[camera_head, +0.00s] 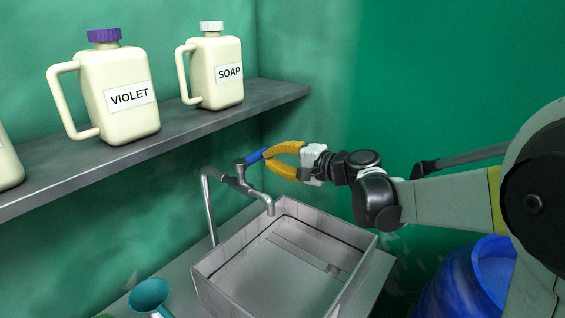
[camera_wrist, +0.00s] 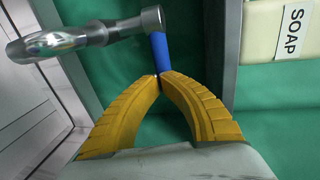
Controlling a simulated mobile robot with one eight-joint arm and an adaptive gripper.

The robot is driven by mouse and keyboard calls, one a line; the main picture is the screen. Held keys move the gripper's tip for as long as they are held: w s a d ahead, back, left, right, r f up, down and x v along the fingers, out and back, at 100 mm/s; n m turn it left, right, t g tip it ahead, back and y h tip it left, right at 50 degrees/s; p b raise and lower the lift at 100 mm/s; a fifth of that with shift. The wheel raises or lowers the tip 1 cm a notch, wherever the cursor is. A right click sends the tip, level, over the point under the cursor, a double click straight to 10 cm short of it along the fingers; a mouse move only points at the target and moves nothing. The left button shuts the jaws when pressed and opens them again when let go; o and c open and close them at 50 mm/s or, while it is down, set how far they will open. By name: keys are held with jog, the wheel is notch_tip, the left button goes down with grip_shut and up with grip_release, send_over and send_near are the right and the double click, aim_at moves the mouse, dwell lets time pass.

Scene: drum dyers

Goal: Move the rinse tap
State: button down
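The rinse tap is a grey metal tap (camera_head: 240,186) with an upright pipe, a spout bent down over the sink and a blue lever (camera_head: 253,157) pointing up and right. In the wrist view, the tap's metal body (camera_wrist: 75,40) is at upper left and the blue lever (camera_wrist: 160,52) hangs below its round end. My gripper (camera_head: 267,154) has yellow curved fingers whose tips come together at the lever's free end. In the wrist view, my gripper's tips (camera_wrist: 160,76) meet and overlap the lever's end, with no clear lever width between them.
A grey sink (camera_head: 205,282) stands below the tap. A shelf (camera_head: 185,130) above holds a VIOLET jug (camera_head: 118,105) and a SOAP jug (camera_head: 215,72), left of my gripper. A teal funnel (camera_head: 150,294) is at front left and a blue barrel (camera_head: 452,284) at right. Green walls are close behind.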

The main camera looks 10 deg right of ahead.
jog(key=shift+w+a, duration=0.15)
jog(key=shift+a, duration=0.05)
jog(key=shift+w+a+n+g+y, duration=0.2)
jog(key=shift+w+n+g+y, duration=0.25)
jog(key=shift+n+g+y, duration=0.2)
dwell(0.3)
jog(key=shift+w+a+n+g+y, duration=0.2)
jog(key=shift+w+n+g+y, duration=0.15)
jog(key=shift+n+g, duration=0.25)
jog(key=shift+w+a+n+g+y, duration=0.15)
jog(key=shift+w+n+g+y, duration=0.1)
jog(key=shift+n+g+y, duration=0.3)
jog(key=shift+w+a+n+g+y+p, duration=0.2)
jog(key=shift+w+a+n+g, duration=0.2)
jog(key=shift+a+n+g, duration=0.35)
jog(key=shift+w+a+n+g+y+p, duration=0.1)
jog(key=shift+w+a+n+g+y, duration=0.15)
jog(key=shift+w+a+n+g, duration=0.55)
jog(key=shift+a+n+g+y+p, duration=0.1)
jog(key=shift+a+n+g+y, duration=0.25)
jog(key=shift+g, duration=0.7)
jog(key=shift+a, duration=0.15)
